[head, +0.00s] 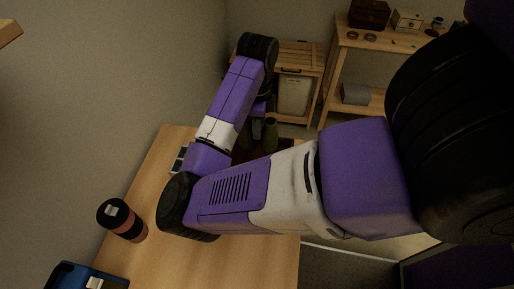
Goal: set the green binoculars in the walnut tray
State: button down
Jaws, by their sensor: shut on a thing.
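The green binoculars (270,133) show as a dark green shape just below my wrist, partly hidden by my arm. My gripper (263,117) points down and is shut on them; its fingers are small and dark here. The walnut tray (286,144) shows as a dark brown patch on the wooden table behind my arm, and most of it is hidden. The binoculars appear over or at the tray; I cannot tell whether they touch it.
A black and pink cylinder (122,220) stands at the table's left side. A blue container (70,276) is at the near left corner. A small white-and-dark item (179,160) lies left of my forearm. A wooden shelf (375,42) with boxes stands at the back.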

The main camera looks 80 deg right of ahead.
notch_tip(320, 180, down, 9)
jog(key=shift+f, duration=0.1)
dwell(0.4)
jog(key=shift+f, duration=0.1)
jog(key=c, duration=1.2)
grip_release()
jog(key=shift+c, duration=0.2)
